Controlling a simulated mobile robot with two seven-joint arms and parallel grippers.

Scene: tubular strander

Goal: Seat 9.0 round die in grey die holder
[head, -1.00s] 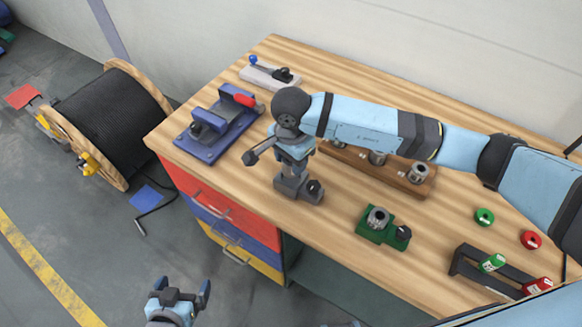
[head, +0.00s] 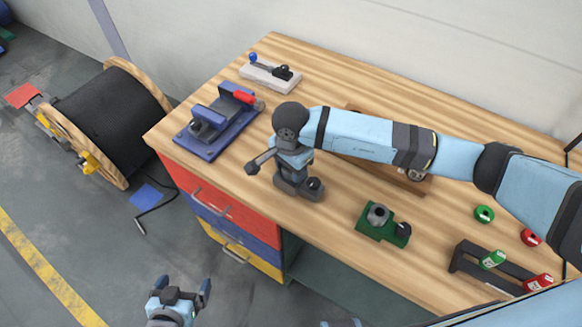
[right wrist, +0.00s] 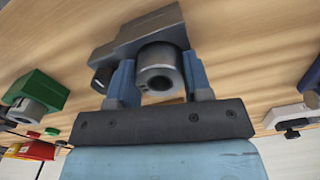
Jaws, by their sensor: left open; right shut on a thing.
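The grey die holder (head: 306,193) with a black knob stands on the bench under my right gripper (head: 291,172). It also shows in the right wrist view (right wrist: 128,38). My right gripper is shut on a grey round die (right wrist: 157,66) with a hole through its middle. The die sits between the blue fingertips, right at the holder. I cannot tell how deep it sits in the holder, nor read its size. In the head view the gripper hides the die. My left gripper (head: 181,287) is open and empty, over the floor in front of the bench.
A green holder (head: 376,229) with a grey die in it stands to the right. A wooden rack (head: 410,184) is mostly behind my right arm. A blue fixture (head: 214,123) is on the left. Red and green gauges (head: 492,260) lie at the right. Bench wood around the grey holder is clear.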

